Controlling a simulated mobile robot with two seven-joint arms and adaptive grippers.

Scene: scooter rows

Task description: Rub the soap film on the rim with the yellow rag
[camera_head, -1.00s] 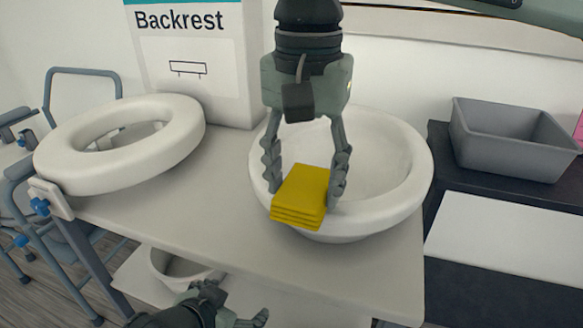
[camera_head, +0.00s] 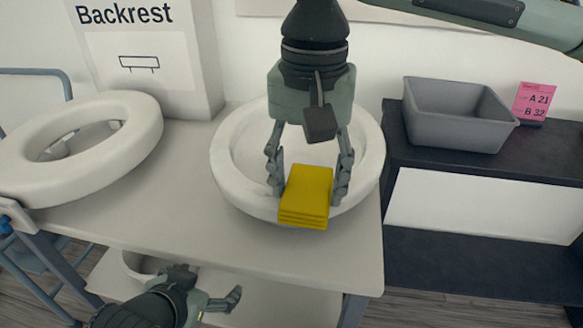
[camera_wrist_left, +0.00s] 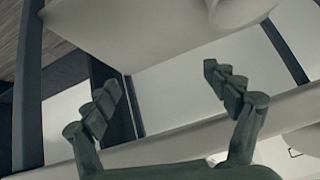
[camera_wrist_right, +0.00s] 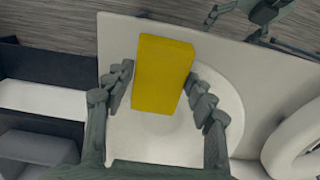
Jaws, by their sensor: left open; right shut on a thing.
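The yellow rag (camera_head: 308,194) is a folded block. My right gripper (camera_head: 310,180) is shut on it and holds it at the front part of the white basin's rim (camera_head: 228,180). The right wrist view also shows the rag (camera_wrist_right: 163,72) between the fingers, with the basin (camera_wrist_right: 150,140) behind it. I cannot tell whether the rag touches the rim. No soap film can be made out; the rag and gripper hide part of the front rim. My left gripper (camera_head: 215,296) is open and empty, low in front of the table, and its fingers show in the left wrist view (camera_wrist_left: 165,85).
A white raised ring seat (camera_head: 140,120) stands on the table (camera_head: 150,222) at left, before a Backrest box (camera_head: 140,60). A grey bin (camera_head: 450,115) and a pink card (camera_head: 533,100) sit on the dark shelf at right. A white bowl (camera_head: 140,265) is on the lower shelf.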

